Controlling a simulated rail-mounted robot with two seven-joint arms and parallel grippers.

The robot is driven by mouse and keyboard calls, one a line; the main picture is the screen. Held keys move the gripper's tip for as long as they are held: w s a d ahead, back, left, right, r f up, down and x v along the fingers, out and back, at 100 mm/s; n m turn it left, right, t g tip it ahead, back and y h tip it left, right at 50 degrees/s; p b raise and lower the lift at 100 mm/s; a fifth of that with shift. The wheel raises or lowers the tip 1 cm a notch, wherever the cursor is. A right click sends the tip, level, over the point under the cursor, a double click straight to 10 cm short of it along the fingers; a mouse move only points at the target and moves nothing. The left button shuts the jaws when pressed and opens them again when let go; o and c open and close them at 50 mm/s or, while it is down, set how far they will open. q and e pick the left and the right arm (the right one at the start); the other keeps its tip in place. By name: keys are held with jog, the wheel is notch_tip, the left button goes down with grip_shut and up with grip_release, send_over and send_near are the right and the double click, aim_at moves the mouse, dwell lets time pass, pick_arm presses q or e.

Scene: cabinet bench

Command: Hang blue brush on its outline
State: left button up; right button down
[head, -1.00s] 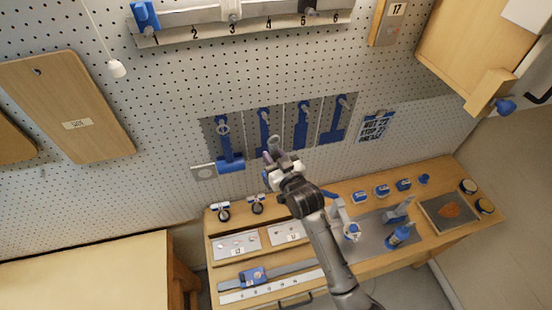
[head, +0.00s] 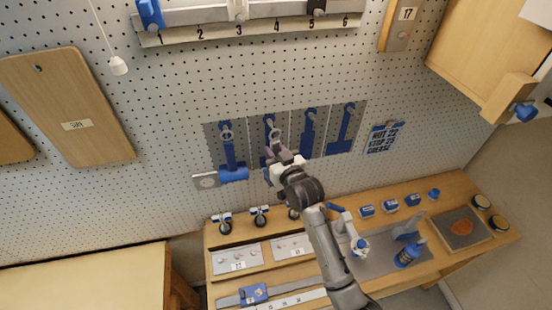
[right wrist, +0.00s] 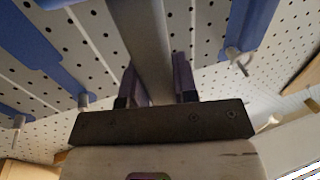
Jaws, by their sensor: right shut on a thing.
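My right gripper (head: 274,158) is in front of the pegboard, shut on a grey handle with a ring at its end (head: 277,136), which I take as the blue brush. In the right wrist view the grey handle (right wrist: 146,50) runs between both fingers; the head of the brush is not clear. The ring is just below the hook (head: 269,119) of the second panel, in front of its blue outline; I cannot tell its distance from the board. The third outline (head: 307,132) and fourth outline (head: 344,130) are bare. My left gripper is not in view.
A blue sign (head: 383,138) is to the right.

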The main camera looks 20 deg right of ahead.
jog(key=shift+w+d+f+b, duration=0.15)
jog(key=shift+w+b, duration=0.35)
jog(key=shift+w, duration=0.3)
jog(key=shift+w+d+f+b, duration=0.15)
jog(key=shift+w+b, duration=0.35)
jog(key=shift+w, duration=0.25)
jog(key=shift+w+a, duration=0.1)
jog(key=shift+f, duration=0.1)
jog(key=c, duration=1)
grip_release()
jog(key=shift+c, duration=0.2)
jog(key=shift+o, duration=1.2)
